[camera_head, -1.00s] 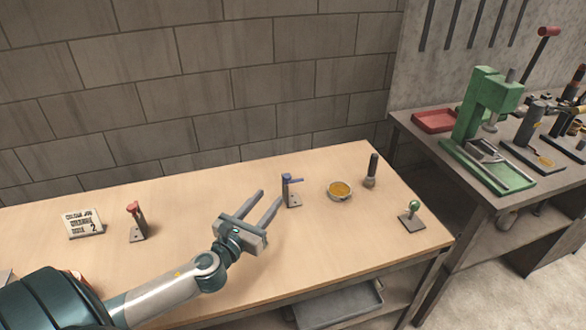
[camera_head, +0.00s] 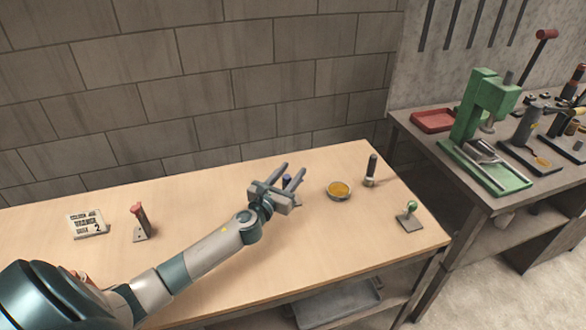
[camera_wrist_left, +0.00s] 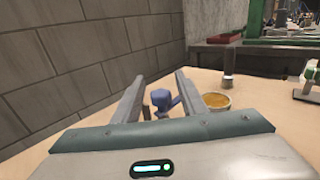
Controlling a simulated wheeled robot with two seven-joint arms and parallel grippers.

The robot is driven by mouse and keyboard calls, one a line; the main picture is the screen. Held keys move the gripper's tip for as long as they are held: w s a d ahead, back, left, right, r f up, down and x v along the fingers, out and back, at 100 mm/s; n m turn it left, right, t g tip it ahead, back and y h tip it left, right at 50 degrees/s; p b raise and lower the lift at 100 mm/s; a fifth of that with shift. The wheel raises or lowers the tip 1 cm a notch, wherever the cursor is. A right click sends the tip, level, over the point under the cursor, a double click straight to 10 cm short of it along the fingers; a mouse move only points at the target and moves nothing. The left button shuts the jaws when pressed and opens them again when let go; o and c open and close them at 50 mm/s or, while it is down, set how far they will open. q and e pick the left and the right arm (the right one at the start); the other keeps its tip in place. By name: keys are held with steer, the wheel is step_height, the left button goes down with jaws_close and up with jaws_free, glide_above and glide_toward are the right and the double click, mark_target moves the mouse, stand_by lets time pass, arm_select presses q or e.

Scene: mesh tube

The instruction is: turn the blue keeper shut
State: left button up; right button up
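The blue keeper (camera_head: 287,180) is mostly hidden behind my left gripper in the head view. In the left wrist view the blue keeper (camera_wrist_left: 162,100) stands between the two fingers, with a small arm pointing right towards the right finger. My left gripper (camera_head: 290,173) is open, its fingers on either side of the keeper. In the left wrist view the left gripper (camera_wrist_left: 156,88) shows a clear gap at the left finger; I cannot tell whether the right finger touches the keeper. My right gripper is not in view.
A round tin with yellow contents (camera_head: 340,190) and a dark-handled brush (camera_head: 371,172) stand right of the keeper. A green-knobbed piece (camera_head: 410,217) is near the right edge. A green press (camera_head: 485,125) stands on the other bench.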

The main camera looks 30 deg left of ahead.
arm_select(q)
steer(key=shift+w, duration=0.75)
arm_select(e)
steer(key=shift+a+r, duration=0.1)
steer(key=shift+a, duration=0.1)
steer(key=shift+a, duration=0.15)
arm_select(q)
steer(key=shift+a, duration=0.1)
jaws_close()
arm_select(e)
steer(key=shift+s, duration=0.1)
